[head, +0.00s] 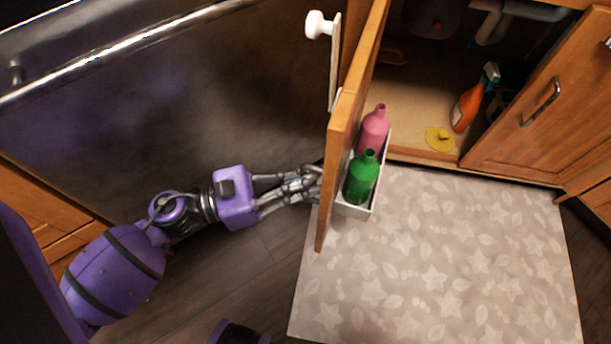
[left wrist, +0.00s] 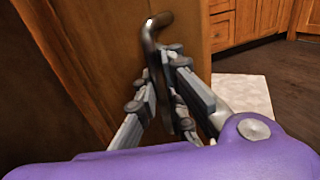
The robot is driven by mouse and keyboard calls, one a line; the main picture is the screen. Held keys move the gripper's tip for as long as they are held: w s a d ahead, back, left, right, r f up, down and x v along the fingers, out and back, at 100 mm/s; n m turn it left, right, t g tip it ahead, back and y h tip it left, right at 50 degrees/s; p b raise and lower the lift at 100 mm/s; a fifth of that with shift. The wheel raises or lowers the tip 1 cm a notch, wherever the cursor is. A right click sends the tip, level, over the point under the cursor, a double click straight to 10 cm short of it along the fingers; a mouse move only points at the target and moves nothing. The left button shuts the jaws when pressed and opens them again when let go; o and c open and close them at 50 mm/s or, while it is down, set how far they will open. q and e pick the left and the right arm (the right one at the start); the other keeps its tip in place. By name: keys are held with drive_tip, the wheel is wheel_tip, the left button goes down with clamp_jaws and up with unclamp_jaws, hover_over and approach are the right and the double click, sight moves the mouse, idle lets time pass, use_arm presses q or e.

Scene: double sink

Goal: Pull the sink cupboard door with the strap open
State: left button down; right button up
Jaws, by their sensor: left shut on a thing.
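The sink cupboard door (head: 342,140) stands swung wide open, its edge toward me and its inner side facing right. A white knob (head: 318,24) and a narrow pale strip (head: 335,62), perhaps the strap, show at the door's outer side near its far end. My left gripper (head: 314,184) is at the door's outer face, to its left. The left wrist view shows its fingers (left wrist: 172,95) closed around the dark metal bar handle (left wrist: 150,38) on the wooden door (left wrist: 95,55). The grip is partly hidden in the head view. My right gripper is not in view.
A white rack (head: 352,211) on the door's inner side holds a green bottle (head: 361,178) and a pink bottle (head: 374,130). Inside the cupboard are an orange spray bottle (head: 467,108) and a yellow item (head: 439,139). A patterned mat (head: 440,260) covers the floor in front.

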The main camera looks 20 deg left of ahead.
use_arm(q)
drive_tip(key=shift+s+d+f, duration=0.1)
drive_tip(key=shift+s+f, duration=0.1)
drive_tip(key=shift+s, duration=0.1)
drive_tip(key=c, duration=1.8)
unclamp_jaws()
drive_tip(key=shift+r, duration=0.1)
drive_tip(key=shift+c, duration=0.2)
drive_tip(key=shift+w, duration=0.1)
drive_tip(key=v, duration=1.2)
